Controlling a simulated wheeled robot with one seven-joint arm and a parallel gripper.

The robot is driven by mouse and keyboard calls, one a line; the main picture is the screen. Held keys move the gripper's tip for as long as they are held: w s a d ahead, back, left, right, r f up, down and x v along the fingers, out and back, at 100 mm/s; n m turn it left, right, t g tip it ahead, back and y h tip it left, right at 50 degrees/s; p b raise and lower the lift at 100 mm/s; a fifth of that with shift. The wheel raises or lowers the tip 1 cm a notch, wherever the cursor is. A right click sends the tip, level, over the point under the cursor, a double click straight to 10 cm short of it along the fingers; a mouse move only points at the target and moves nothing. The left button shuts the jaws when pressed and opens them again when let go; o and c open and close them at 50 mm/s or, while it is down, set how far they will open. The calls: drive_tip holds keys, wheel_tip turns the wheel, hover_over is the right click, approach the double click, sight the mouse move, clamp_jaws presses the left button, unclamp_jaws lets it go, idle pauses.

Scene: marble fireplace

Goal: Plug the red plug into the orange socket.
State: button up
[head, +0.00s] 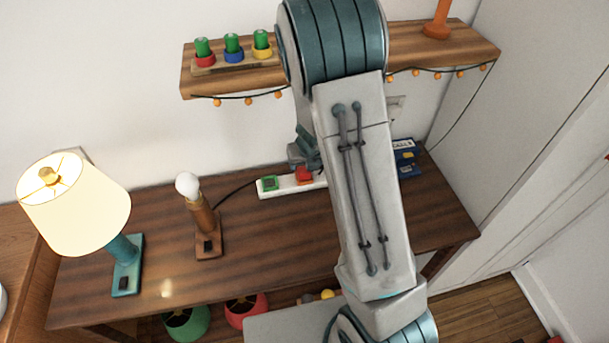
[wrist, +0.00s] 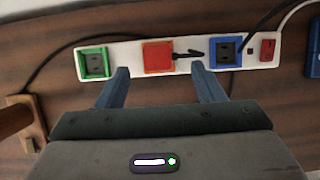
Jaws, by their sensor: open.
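The red plug (wrist: 158,57) sits on the white power strip (wrist: 125,53), between the green-rimmed socket (wrist: 93,62) and the blue-rimmed socket (wrist: 226,53). A short dark lead comes out of its right side. It also shows in the head view (head: 304,175), partly behind my arm. No orange socket rim can be made out; whatever lies under the plug is hidden. My gripper (wrist: 164,78) is open, with its two fingers apart on the near side of the plug. Nothing is held between them. In the head view my arm hides most of the gripper.
A red switch (wrist: 268,47) is at the strip's right end. Dark cords run along the strip. A bare-bulb lamp (head: 204,225) and a shaded lamp (head: 75,205) stand left on the wooden table (head: 265,245). A shelf (head: 440,48) hangs above. Blue boxes (head: 406,158) stand right.

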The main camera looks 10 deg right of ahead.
sight(304, 170)
drive_tip(key=b+x, duration=0.2)
drive_tip(key=x, duration=0.3)
drive_tip(key=shift+s+a+f, duration=0.15)
drive_tip(key=shift+f, duration=0.05)
drive_tip(key=c, duration=1.1)
drive_tip(key=shift+r, duration=0.2)
drive_tip(key=shift+r+p, duration=0.3)
drive_tip(key=shift+r, duration=0.25)
drive_tip(key=r+p, duration=0.2)
drive_tip(key=r, duration=0.1)
drive_tip(key=shift+s+d+r, duration=0.1)
drive_tip(key=shift+d+r, duration=0.1)
drive_tip(key=shift+r, duration=0.05)
drive_tip(key=s+d+r, duration=0.5)
drive_tip(key=d+r, duration=0.1)
drive_tip(key=d, duration=0.3)
drive_tip(key=shift+s+d, duration=0.3)
drive_tip(key=shift+s, duration=0.1)
